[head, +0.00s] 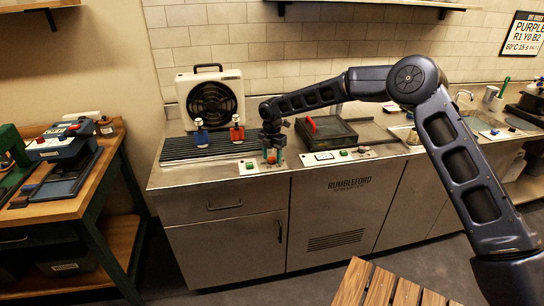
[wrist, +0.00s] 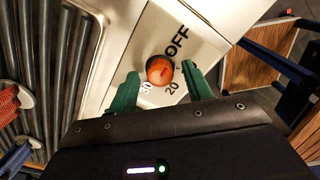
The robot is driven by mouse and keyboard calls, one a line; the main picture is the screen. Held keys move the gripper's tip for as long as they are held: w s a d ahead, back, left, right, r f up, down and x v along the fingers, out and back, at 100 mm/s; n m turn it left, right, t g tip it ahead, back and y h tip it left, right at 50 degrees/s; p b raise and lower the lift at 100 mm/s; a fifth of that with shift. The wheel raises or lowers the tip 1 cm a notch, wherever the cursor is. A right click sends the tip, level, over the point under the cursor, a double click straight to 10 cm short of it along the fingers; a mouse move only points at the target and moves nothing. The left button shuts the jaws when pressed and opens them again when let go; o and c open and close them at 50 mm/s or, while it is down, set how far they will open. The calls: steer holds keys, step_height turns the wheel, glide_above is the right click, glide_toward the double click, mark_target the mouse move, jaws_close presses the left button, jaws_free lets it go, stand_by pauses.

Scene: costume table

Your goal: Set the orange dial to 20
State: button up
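The orange dial (wrist: 160,70) is a round knob on a pale panel (wrist: 204,45) in the wrist view. "OFF" is printed to its upper right, "20" to its lower right, and another number, partly unclear, to its lower left. A small dark mark shows on the dial's face, but I cannot tell which label it points to. My gripper (wrist: 161,72) is open, with one green finger on each side of the dial and a visible gap on both sides. In the head view my gripper (head: 273,150) is over the front of the counter, at the orange dial (head: 271,160).
A green button (head: 249,166) is left of the dial. A fan (head: 211,98) stands behind.

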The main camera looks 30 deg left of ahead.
steer(key=c, duration=0.9)
steer(key=shift+m, duration=0.3)
steer(key=m, duration=0.9)
steer(key=shift+m, duration=0.4)
steer(key=m, duration=0.6)
steer(key=shift+a, duration=0.1)
steer(key=m, duration=0.4)
steer(key=shift+m, duration=1.6)
